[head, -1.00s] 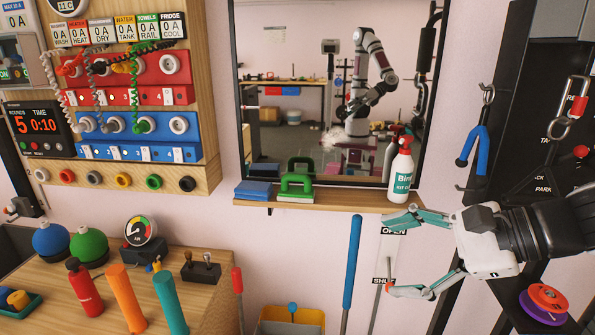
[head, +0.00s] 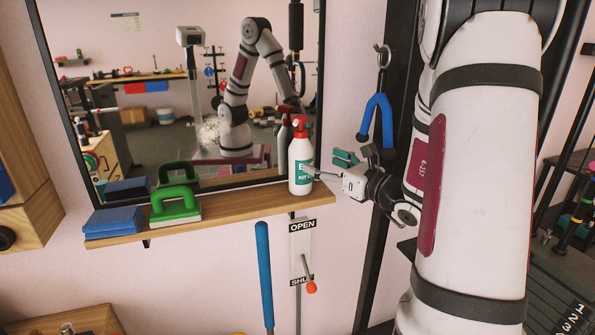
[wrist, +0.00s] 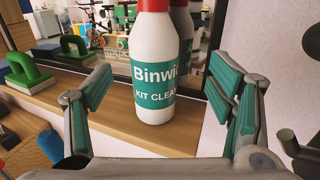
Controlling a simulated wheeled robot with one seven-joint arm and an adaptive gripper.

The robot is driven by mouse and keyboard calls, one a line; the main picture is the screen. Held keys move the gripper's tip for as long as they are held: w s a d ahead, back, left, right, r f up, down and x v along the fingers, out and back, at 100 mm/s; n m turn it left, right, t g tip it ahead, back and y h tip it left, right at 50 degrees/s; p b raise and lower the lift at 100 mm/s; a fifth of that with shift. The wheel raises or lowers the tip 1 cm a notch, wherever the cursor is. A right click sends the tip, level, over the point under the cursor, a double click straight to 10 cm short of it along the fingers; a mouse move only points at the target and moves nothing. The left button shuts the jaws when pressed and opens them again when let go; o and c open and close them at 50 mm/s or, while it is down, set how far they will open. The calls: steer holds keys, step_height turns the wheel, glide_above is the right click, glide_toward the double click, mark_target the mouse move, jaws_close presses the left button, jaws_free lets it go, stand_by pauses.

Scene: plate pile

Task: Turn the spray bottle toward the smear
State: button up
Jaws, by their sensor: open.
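The spray bottle (head: 301,172) is white with a red head and a teal label; it stands upright on the wooden shelf, near its right end. Its direction of spray is too small to tell. In the wrist view the bottle (wrist: 153,45) stands ahead between my fingers, label facing me, its head cut off. My gripper (head: 326,166) is open at the bottle's right; in the wrist view its fingers (wrist: 160,92) are spread to either side, with gaps to the bottle. A whitish cloudy smear (head: 208,133) shows on the mirror, left of the bottle.
The shelf (head: 235,207) also holds a green-handled block (head: 176,205) and blue pads (head: 113,221) to the left. The mirror (head: 165,100) rises close behind. A blue tool (head: 378,117) hangs at the right. A blue pole (head: 264,270) and a red-knobbed lever (head: 309,272) are below.

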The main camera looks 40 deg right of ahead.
mark_target(311, 157)
steer(key=w, duration=0.3)
steer(key=shift+w+a, duration=0.1)
steer(key=shift+a, duration=0.1)
steer(key=w, duration=0.2)
steer(key=w+a, duration=0.1)
steer(key=w, duration=0.2)
steer(key=shift+r, duration=0.3)
jaws_close()
